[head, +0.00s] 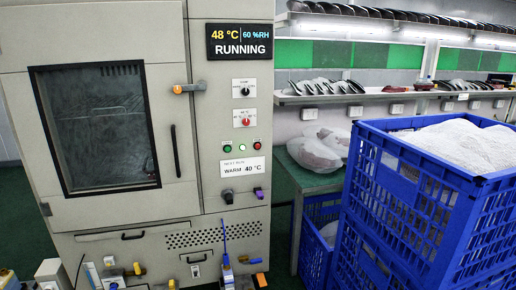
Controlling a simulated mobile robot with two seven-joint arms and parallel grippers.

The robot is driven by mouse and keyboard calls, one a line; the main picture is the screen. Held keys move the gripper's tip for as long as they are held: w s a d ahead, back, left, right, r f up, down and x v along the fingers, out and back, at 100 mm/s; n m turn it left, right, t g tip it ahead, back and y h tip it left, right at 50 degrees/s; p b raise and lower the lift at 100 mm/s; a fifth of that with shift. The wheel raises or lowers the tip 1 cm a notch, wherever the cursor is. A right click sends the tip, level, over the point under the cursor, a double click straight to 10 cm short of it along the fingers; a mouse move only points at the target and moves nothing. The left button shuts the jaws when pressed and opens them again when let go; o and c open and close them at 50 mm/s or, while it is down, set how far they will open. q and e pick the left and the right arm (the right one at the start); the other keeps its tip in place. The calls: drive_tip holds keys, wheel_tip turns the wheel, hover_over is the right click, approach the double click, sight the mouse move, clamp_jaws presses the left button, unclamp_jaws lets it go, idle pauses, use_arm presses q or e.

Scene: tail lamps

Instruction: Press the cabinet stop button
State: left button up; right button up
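The grey cabinet (100,215) fills the left half of the head view, its windowed door (97,127) closed. Its display (240,41) reads 48 °C, 60 %RH, RUNNING. The button labels are too small to read. Above the row are a black knob (245,91) and a red knob (246,121). I can make out neither gripper, and nothing touches the red button.
A label below the buttons (242,166) reads WARM 40 °C. Blue crates (400,200) with white granules stand at the right. A green bench (312,180) holds clear bags. The space before the button panel looks clear.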

use_arm(q)
drive_tip(key=shift+c, duration=0.2)
clamp_jaws()
idle(1.5)
